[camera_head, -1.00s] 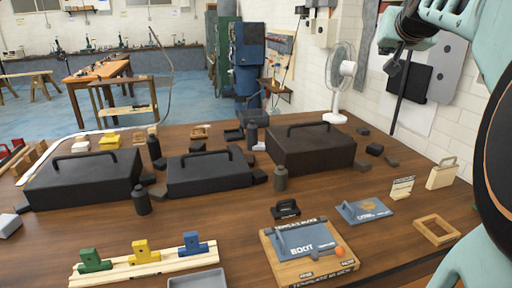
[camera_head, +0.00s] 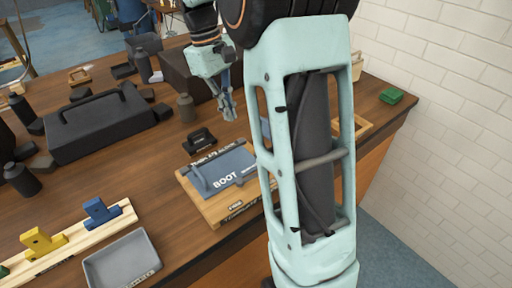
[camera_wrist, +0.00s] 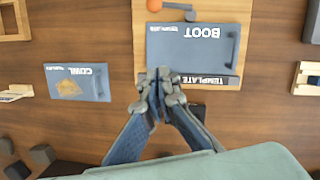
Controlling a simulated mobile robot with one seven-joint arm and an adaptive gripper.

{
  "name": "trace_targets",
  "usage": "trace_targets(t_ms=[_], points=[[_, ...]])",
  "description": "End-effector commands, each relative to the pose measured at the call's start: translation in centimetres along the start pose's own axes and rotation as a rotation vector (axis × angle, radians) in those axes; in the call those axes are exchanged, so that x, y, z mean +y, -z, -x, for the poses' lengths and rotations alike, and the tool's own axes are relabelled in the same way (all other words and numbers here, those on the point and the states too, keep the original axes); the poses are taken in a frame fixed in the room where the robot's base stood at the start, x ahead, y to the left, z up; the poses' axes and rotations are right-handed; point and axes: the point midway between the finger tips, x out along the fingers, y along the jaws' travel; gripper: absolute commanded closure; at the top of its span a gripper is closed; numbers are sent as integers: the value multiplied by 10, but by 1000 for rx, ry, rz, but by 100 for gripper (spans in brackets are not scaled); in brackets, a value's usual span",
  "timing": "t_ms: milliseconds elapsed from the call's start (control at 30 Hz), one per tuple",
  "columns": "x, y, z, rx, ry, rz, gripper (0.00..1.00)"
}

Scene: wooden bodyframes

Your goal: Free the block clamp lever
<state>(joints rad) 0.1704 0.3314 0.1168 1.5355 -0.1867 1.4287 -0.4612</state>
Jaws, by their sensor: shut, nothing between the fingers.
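My gripper (camera_head: 228,108) is shut and empty, pointing down above the table behind the template board. In the wrist view its fingertips (camera_wrist: 160,82) show over the near edge of the wooden template board (camera_wrist: 200,10). An orange ball (camera_wrist: 154,5) sits on the board. A small black handled piece (camera_head: 199,141) stands behind the board. Contact cannot be told.
A grey COWL plate (camera_wrist: 78,82) lies beside the board. A rail with yellow (camera_head: 42,242) and blue (camera_head: 101,210) clamps and a grey tray (camera_head: 122,262) are at front left. Black cases (camera_head: 100,125) and canisters (camera_head: 186,107) stand behind. My arm hides the board's right side.

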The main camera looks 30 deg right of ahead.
Motion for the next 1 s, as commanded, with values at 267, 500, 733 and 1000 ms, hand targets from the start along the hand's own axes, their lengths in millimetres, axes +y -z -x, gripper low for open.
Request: trace_targets(t_ms=[267,500,733,1000], points=[[-18,-11,-14,-100,41,75,100],[-18,-11,-14,-99,41,74,100],[-18,-13,-27,-101,43,73,100],[-21,-18,-82,-102,44,73,100]])
